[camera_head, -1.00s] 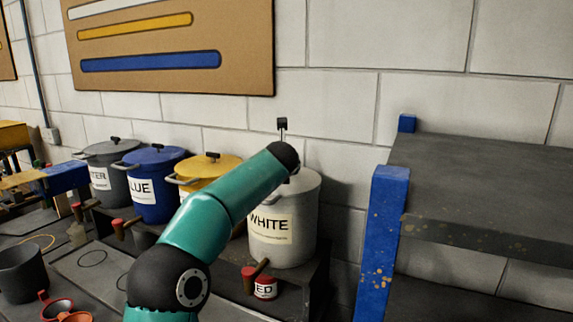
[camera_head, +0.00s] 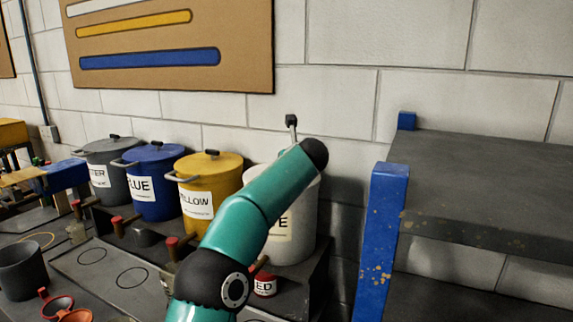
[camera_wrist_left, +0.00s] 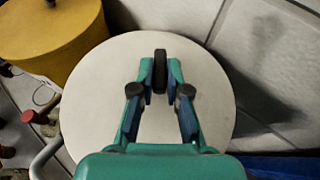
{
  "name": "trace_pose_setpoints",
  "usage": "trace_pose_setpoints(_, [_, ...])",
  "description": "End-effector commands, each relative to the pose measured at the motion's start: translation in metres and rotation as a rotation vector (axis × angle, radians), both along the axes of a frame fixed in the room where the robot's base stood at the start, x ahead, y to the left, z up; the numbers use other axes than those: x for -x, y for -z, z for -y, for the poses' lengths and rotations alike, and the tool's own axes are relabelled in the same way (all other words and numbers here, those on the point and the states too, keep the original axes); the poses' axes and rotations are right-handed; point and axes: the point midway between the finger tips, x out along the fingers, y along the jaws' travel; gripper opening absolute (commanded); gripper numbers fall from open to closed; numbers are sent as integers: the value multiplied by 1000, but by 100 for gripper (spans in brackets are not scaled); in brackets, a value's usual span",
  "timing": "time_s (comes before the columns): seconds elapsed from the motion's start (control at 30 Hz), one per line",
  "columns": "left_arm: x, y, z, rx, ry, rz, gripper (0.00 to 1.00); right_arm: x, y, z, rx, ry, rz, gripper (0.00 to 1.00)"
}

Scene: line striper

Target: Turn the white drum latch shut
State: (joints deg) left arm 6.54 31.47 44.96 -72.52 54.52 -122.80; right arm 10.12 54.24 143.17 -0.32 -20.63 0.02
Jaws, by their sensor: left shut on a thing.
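The white drum (camera_head: 303,222) stands at the right end of a row of drums in the head view, largely covered by my left arm. Its pale round lid (camera_wrist_left: 88,95) fills the middle of the left wrist view. The black latch (camera_wrist_left: 160,68) stands up from the lid and runs up-down in that picture. My left gripper (camera_wrist_left: 160,78) is above the lid, its fingers on either side of the latch and shut on it. In the head view, the latch and my fingers are hidden by the arm. My right gripper is not in view.
The yellow drum (camera_head: 207,200) stands close left of the white drum, followed by the blue drum (camera_head: 152,185) and a grey drum (camera_head: 113,165). A blue-posted shelf (camera_head: 385,235) stands right; the block wall is behind.

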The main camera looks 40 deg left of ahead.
Motion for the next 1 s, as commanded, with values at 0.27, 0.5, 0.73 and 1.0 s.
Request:
trace_pose_setpoints(0.27, [-4,-1,4,-2,-119,6,0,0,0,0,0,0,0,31])
trace_pose_setpoints(0.5, [-4,-1,4,-1,-135,5,0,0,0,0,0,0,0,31])
trace_pose_setpoints(0.73, [-4,0,5,0,-134,5,29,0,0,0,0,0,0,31])
trace_pose_setpoints(1.0, [-3,0,4,0,-134,3,40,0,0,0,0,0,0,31])
